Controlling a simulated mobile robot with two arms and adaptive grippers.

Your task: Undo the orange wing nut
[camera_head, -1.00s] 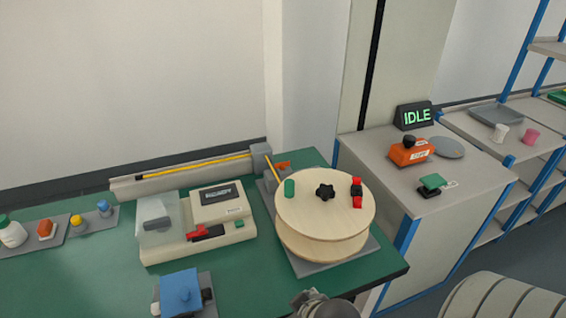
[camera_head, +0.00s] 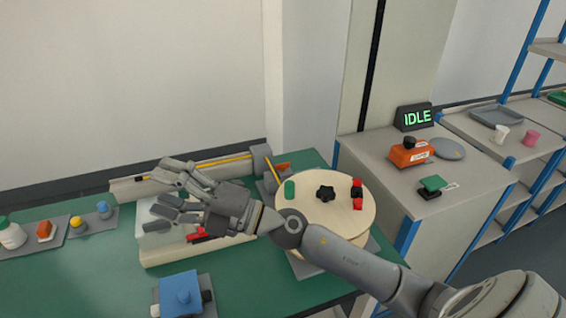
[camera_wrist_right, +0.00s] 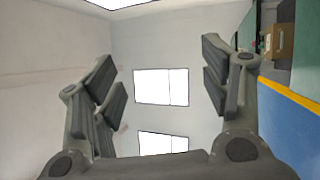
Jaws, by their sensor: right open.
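A small orange part (camera_head: 283,167), which looks like the orange wing nut, sits by a grey block (camera_head: 261,157) behind the wooden reel. Its shape is too small to make out. My right gripper (camera_head: 160,193) is open and empty, raised to the left of the orange part, in front of the white machine and the back rail. The right wrist view shows its spread fingers (camera_wrist_right: 162,85) with nothing between them, facing wall and bright panels. My left gripper is out of view.
The wooden reel (camera_head: 322,212), with a black knob (camera_head: 325,193), stands under my right forearm. The white machine (camera_head: 160,255) is partly hidden by the gripper. A blue block (camera_head: 180,290) stands at the front. A side cabinet (camera_head: 440,205) is at right.

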